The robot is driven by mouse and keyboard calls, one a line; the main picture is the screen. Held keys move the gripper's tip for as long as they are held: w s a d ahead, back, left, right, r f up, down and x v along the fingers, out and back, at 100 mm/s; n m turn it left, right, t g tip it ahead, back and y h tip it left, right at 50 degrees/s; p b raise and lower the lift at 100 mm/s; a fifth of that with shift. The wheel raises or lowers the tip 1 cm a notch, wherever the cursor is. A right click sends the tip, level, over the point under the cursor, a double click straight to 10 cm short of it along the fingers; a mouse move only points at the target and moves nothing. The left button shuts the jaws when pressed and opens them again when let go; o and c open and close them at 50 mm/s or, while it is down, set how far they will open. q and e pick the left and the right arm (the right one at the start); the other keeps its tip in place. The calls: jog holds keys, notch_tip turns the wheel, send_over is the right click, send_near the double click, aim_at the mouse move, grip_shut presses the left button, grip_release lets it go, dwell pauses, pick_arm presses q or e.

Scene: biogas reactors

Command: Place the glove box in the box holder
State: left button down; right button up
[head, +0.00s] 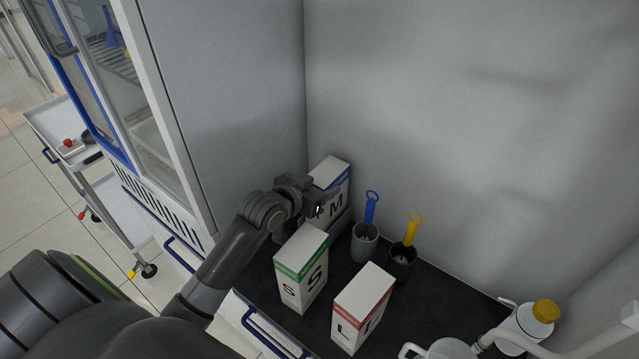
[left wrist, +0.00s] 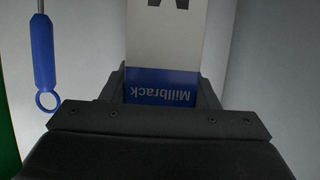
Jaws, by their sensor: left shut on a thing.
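A white glove box with a blue band and a letter M (head: 337,200) stands upright at the back left of the dark worktop, near the corner. My left gripper (head: 312,195) is shut on it from the left. In the left wrist view, the box (left wrist: 162,50) sits between the jaws (left wrist: 160,92), its blue band with upside-down "Millbrack" lettering close to the gripper. A grey edge, perhaps the box holder (head: 341,224), shows low by the box; I cannot tell whether the box is inside it. My right gripper is not in view.
A green-banded S box (head: 302,270) and a red-banded L box (head: 362,310) stand in front. A grey cup with a blue-handled tool (head: 365,243) and a dark cup with a yellow-handled one (head: 402,258) stand to the right. A yellow-capped bottle (head: 528,325) is front right.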

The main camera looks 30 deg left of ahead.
pick_arm(q)
jog(key=shift+f, duration=0.15)
jog(key=c, duration=0.5)
grip_release()
jog(key=shift+r, duration=0.3)
jog(key=shift+r+p, duration=0.3)
jog(key=shift+r, duration=0.2)
jog(key=b+v, duration=0.1)
jog(key=v, duration=1.1)
jog(key=shift+f, duration=0.2)
